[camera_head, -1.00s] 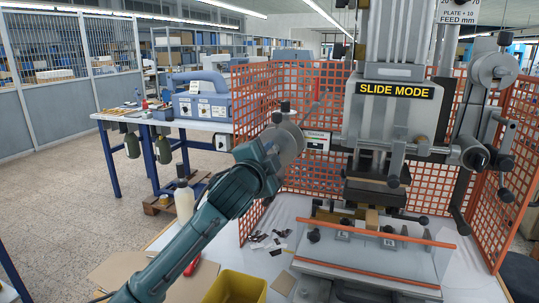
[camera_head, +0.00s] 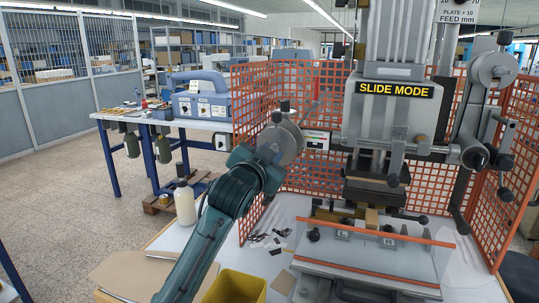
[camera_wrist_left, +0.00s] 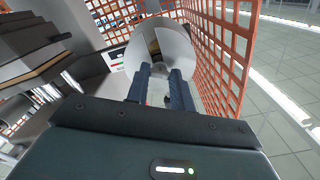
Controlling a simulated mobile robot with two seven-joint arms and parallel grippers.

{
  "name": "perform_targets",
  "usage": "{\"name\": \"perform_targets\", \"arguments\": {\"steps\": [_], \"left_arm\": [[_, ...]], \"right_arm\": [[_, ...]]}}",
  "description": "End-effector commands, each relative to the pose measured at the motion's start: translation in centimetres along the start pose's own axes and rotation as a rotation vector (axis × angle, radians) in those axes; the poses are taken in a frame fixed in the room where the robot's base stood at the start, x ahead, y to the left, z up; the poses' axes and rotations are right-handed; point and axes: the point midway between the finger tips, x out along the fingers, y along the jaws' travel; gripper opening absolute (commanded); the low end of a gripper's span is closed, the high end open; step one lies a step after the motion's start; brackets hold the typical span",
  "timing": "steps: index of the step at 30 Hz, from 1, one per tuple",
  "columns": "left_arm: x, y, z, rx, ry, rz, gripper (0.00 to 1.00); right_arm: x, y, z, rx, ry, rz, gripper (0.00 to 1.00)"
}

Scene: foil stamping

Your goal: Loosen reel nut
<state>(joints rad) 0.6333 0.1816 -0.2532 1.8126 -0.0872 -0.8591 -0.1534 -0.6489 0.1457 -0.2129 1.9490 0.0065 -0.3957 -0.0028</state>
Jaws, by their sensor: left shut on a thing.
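The foil reel (camera_head: 288,143) is a grey disc on the left side of the stamping press, and its broad face also shows in the wrist view (camera_wrist_left: 182,48). My left gripper (camera_head: 270,157) is up against the near side of the reel. In the wrist view its two dark fingers (camera_wrist_left: 160,92) point at the middle of the disc and are shut on the reel nut. The nut is mostly hidden between the fingers, so its shape and how far it is turned cannot be told. My right gripper is not in view.
The press with its "SLIDE MODE" sign (camera_head: 394,90) stands to the right of the reel. Orange mesh guards (camera_head: 258,95) rise close behind and beside the reel. A white bottle (camera_head: 184,203) and a yellow bin (camera_head: 238,288) are near my left arm.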

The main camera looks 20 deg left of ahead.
Motion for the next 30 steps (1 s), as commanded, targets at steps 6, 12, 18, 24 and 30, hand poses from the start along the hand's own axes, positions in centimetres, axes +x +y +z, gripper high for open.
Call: {"name": "perform_targets", "arguments": {"steps": [6, 12, 18, 24, 30], "left_arm": [[-0.01, 0.03, -0.02, -0.014, 0.001, 0.001, 0.00], [-0.01, 0.02, -0.04, -0.013, 0.001, 0.000, 0.00], [-0.01, 0.01, -0.05, -0.012, 0.001, 0.000, 0.35], [-0.01, 0.00, -0.04, -0.011, 0.001, 0.000, 0.45], [-0.15, 0.00, -0.01, -0.011, 0.001, 0.000, 0.45]], "right_arm": [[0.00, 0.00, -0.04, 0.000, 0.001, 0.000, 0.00], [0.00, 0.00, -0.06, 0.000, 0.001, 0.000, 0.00], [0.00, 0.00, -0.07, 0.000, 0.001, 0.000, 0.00], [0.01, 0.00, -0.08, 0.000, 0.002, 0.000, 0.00], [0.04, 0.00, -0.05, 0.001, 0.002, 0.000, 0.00]]}}
